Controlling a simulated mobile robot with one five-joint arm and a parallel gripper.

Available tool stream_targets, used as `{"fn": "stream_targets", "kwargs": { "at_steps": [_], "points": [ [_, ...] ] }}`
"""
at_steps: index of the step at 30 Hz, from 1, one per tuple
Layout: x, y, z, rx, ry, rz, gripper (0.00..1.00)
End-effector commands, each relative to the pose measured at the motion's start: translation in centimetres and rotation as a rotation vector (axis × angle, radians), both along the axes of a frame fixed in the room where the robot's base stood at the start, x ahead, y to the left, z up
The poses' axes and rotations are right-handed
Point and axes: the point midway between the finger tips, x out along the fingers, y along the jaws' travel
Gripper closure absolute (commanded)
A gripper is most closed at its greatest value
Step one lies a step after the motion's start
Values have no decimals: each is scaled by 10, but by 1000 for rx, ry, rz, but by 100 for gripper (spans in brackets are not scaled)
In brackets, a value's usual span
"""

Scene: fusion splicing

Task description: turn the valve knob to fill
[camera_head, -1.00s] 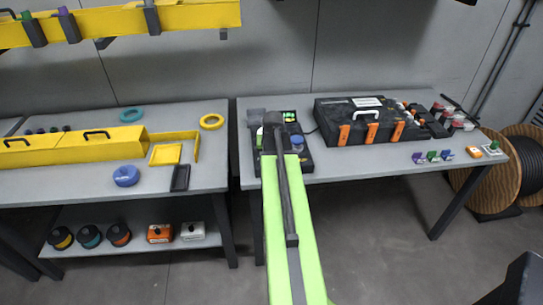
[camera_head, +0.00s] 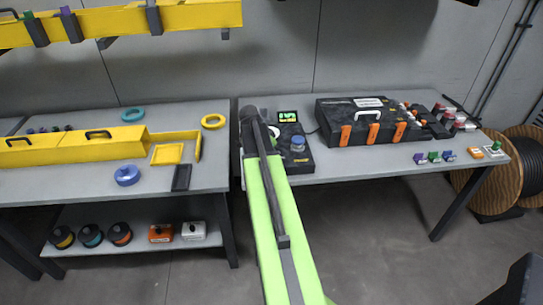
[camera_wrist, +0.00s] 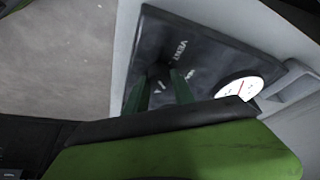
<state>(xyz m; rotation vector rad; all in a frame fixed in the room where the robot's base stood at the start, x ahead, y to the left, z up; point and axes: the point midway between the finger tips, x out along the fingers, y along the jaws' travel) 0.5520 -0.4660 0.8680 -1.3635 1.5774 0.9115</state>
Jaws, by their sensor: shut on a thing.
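The valve panel (camera_wrist: 205,45) is dark and fills the middle of the wrist view, with the word VENT on it. A second label beside it is too small to read. My gripper (camera_wrist: 160,80) has its two green fingers shut around the small dark valve knob (camera_wrist: 158,70). The knob is mostly hidden and its pointing direction cannot be told. A round white gauge (camera_wrist: 240,86) with a red needle sits to the right. In the head view my arm covers the gripper, the knob and most of the panel.
A black device (camera_head: 295,160) with a lit green screen and a blue round part stands just right of my arm. A black case (camera_head: 365,122) with orange latches is further right on the grey table. A second table (camera_head: 110,185) with yellow trays is at the left.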

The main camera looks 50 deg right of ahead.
Motion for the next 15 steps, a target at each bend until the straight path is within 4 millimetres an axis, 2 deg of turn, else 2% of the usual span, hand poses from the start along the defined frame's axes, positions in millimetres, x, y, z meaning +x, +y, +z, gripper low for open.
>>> {"fn": "stream_targets", "kwargs": {
  "at_steps": [6,15],
  "points": [
    [4,1,0,4,-2,-150,100],
    [4,1,0,4,-4,-274,100]
  ]
}}
